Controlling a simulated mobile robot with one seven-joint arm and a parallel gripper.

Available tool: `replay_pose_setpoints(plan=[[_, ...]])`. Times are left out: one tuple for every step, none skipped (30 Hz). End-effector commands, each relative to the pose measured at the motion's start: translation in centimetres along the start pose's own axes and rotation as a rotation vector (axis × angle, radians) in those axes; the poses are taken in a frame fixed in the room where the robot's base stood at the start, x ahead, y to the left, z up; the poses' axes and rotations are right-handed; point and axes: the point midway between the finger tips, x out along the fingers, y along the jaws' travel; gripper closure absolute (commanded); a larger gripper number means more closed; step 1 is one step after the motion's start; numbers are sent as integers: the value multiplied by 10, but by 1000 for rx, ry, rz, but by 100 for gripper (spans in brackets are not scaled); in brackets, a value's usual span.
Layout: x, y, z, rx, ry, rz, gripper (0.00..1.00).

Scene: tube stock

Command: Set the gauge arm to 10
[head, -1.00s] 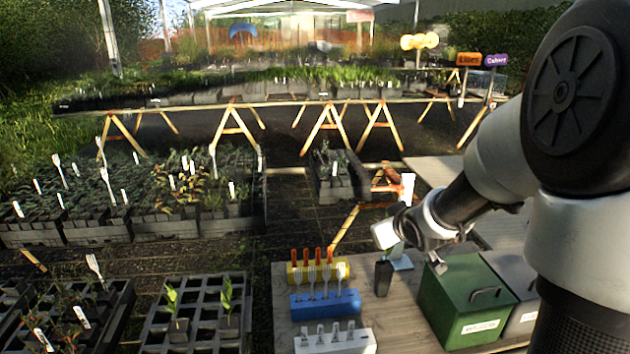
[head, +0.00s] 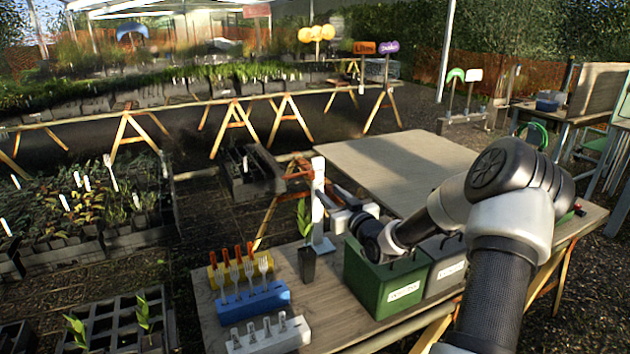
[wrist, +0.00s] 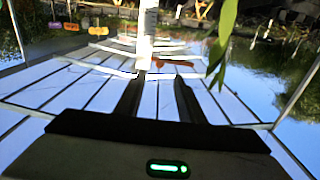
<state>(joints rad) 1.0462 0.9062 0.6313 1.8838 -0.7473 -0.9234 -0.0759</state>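The gauge is a white upright post (head: 319,190) on a pale base on the table, left of the green box. Its scale marks show in the wrist view on the post (wrist: 148,25) but are too small to read. An orange-red piece (wrist: 172,62) shows beside the post; I cannot tell whether it is the gauge arm. The arm's setting is unclear. My gripper (wrist: 160,78) is open and empty, its two dark fingers apart and pointing towards the post. In the head view my gripper (head: 343,218) is just right of the post, partly hidden by my wrist.
A potted seedling (head: 308,264) stands close left of the post; its leaf (wrist: 222,40) hangs at the right in the wrist view. A green box (head: 390,292) and grey box (head: 446,272) stand under my arm. Blue (head: 255,302) and white (head: 268,338) racks stand front left.

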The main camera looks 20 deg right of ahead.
Motion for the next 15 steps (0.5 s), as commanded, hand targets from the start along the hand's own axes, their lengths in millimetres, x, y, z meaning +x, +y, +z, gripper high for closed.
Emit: replay_pose_setpoints(plan=[[12, 0, 0, 2, 2, 0, 64], [19, -1, 0, 2, 1, 0, 64], [28, 0, 0, 3, 2, 0, 64], [34, 0, 0, 2, 1, 0, 64], [41, -1, 0, 2, 2, 0, 64], [50, -1, 0, 3, 1, 0, 64], [56, 0, 0, 2, 1, 0, 64], [62, -1, 0, 2, 1, 0, 64], [69, 0, 0, 2, 1, 0, 64], [74, 0, 0, 2, 1, 1, 64], [78, 0, 1, 2, 0, 1, 64], [84, 0, 0, 2, 0, 0, 64], [88, 0, 0, 2, 1, 0, 64], [91, 0, 0, 1, 1, 1, 64], [95, 0, 1, 2, -1, 0, 64]])
